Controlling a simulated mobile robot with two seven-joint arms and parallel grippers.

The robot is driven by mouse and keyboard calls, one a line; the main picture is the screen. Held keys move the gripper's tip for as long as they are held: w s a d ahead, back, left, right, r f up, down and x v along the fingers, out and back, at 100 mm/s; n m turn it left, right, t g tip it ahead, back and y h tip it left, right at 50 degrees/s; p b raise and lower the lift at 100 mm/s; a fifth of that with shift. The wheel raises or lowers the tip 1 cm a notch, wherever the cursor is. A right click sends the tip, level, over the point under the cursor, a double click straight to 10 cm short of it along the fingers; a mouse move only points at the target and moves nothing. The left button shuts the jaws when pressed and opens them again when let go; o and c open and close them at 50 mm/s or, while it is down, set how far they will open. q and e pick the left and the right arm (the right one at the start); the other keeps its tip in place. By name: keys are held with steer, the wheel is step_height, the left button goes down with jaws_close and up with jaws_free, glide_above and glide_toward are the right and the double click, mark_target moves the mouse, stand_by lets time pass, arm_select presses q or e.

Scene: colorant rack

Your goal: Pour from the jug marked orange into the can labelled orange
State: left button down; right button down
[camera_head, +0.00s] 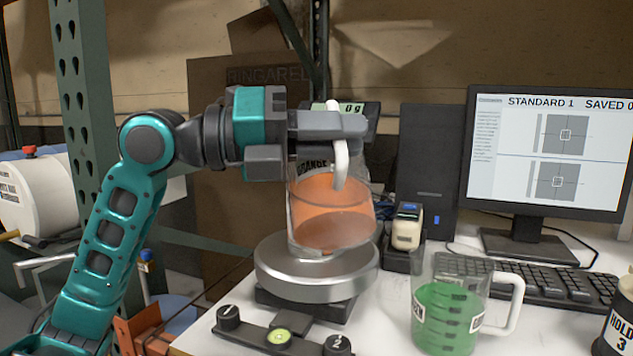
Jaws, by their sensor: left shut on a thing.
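The jug with orange liquid (330,222) is clear, with a white handle (341,160) and a partly hidden label that appears to read orange. My left gripper (345,128) is shut on this jug at its handle, near the top. The jug is roughly upright over the round metal pan of the scale (315,272). I cannot tell whether its base touches the pan. The scale display (350,107) behind my gripper seems to read 0 g. I see no can labelled orange. My right gripper is not in view.
A jug of green liquid (447,318) stands on the white table at front right. Behind it are a keyboard (545,282), a monitor (548,150) and a small device (407,232). A container marked HOLD 3 (618,325) is at the right edge. A green post (80,90) rises at left.

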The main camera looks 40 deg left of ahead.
mark_target(334, 106)
arm_select(q)
steer(key=shift+w+a+r+p, duration=0.1)
steer(key=shift+a+r+p, duration=0.05)
steer(key=shift+r+p, duration=0.35)
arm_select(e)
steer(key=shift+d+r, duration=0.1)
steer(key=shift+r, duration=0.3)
arm_select(q)
steer(key=shift+r+n, duration=0.1)
steer(key=shift+n, duration=0.3)
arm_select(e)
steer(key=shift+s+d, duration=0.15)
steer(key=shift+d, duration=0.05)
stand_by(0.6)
arm_select(q)
steer(key=shift+w+r+p, duration=0.1)
steer(key=shift+p, duration=0.3)
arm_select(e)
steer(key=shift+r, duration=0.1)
arm_select(q)
steer(key=shift+w+a+r+n+p, duration=0.3)
steer(key=shift+r+n+p, duration=0.15)
steer(key=shift+p, duration=0.45)
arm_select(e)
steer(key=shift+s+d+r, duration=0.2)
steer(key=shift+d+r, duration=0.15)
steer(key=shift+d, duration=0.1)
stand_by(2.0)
